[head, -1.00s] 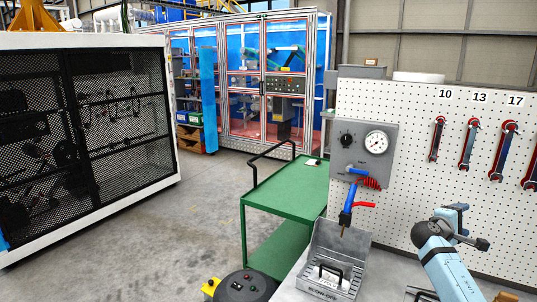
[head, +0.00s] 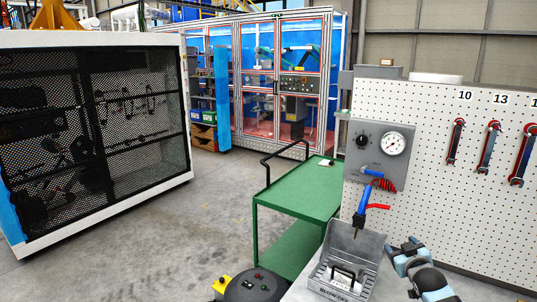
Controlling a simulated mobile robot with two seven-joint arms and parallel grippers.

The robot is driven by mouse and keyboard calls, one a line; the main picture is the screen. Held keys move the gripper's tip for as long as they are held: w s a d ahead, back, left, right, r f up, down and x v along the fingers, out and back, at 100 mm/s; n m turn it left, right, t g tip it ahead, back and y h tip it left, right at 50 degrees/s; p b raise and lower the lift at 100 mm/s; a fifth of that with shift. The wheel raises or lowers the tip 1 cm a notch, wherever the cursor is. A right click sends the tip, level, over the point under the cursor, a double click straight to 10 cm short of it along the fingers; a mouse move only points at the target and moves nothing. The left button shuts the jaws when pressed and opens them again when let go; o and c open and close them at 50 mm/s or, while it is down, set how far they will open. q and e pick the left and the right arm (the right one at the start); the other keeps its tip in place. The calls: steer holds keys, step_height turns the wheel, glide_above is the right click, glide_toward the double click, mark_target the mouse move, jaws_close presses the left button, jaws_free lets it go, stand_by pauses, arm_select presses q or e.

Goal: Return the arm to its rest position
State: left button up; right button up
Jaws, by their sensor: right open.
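My right gripper (head: 404,247) is at the lower right of the head view, at the end of my light blue and black arm. It is open, and I see nothing held in it. It is above the grey bench area, to the right of the grey metal bin (head: 349,248) and in front of the pegboard (head: 440,205). The rest of my right arm is cut off by the bottom edge. My left gripper is not in view.
A black-handled tray (head: 337,285) sits in the bin. A blue air gun (head: 362,203) hangs below the gauge panel (head: 380,152). Wrenches (head: 488,147) hang on the pegboard. A green cart (head: 297,193) stands behind the bench; open floor (head: 200,225) lies left of it.

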steer(key=s+a+f+g+y, duration=0.2)
steer(key=s+a+f, duration=0.5)
steer(key=s+f, duration=0.5)
steer(key=s+a+f+g, duration=0.1)
steer(key=s+a+f, duration=0.2)
steer(key=s, duration=0.7)
steer(key=s+a+f+g+y, duration=0.1)
steer(key=s+a+f, duration=0.2)
steer(key=s, duration=0.8)
steer(key=s+a+f+g, duration=0.1)
steer(key=s+a+f, duration=0.2)
steer(key=s+a, duration=0.3)
steer(key=s, duration=0.4)
steer(key=shift+s+a+f+m+y, duration=0.25)
steer(key=shift+a+f+m+y, duration=0.05)
steer(key=shift+y, duration=0.1)
